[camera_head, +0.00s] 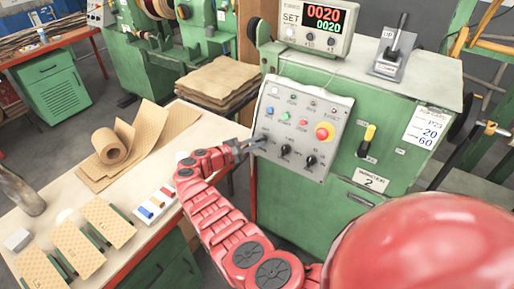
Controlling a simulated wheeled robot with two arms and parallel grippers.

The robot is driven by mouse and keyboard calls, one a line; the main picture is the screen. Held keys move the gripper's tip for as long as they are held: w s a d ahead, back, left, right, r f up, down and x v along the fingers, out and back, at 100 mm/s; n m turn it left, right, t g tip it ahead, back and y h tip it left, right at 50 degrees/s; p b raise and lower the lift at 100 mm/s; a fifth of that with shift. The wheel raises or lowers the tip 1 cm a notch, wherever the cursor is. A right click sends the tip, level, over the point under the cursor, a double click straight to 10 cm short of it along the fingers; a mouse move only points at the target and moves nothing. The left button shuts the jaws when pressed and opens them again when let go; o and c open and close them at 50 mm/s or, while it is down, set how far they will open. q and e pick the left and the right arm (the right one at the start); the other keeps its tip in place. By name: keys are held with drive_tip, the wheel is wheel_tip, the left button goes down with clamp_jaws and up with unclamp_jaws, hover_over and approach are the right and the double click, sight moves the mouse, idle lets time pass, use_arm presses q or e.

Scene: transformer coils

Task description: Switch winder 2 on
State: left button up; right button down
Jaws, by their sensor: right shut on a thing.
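Winder 2 (300,195) is a green machine with a small plate marked 2 (370,180). Two black rotary knobs (286,150) (310,160) show in the lower row. My right gripper (253,144) is at the panel's lower left edge, shut on a small control there, which the fingers mostly hide. The display (325,18) on top is lit and reads 0020 twice. My left gripper is out of view.
A yellow-handled switch (367,138) and an upright lever (399,42) are on the winder. Brown sheets (217,80) are stacked behind.

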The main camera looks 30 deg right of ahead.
drive_tip(key=shift+f+m+g+y+b, duration=0.1)
drive_tip(key=shift+m+g+y+b, duration=0.4)
drive_tip(key=shift+m+b, duration=1.3)
drive_tip(key=shift+f+m+g+y+b, duration=0.1)
drive_tip(key=shift+m+g+y+b, duration=0.4)
drive_tip(key=shift+m+b, duration=1.25)
drive_tip(key=shift+m+y, duration=0.25)
drive_tip(key=shift+y, duration=0.05)
drive_tip(key=c, duration=0.9)
unclamp_jaws()
drive_tip(key=shift+r, duration=0.1)
drive_tip(key=shift+a, duration=0.1)
drive_tip(key=b+v, duration=0.2)
drive_tip(key=v, duration=1.5)
drive_tip(key=shift+s+a, duration=0.15)
drive_tip(key=shift+s, duration=0.05)
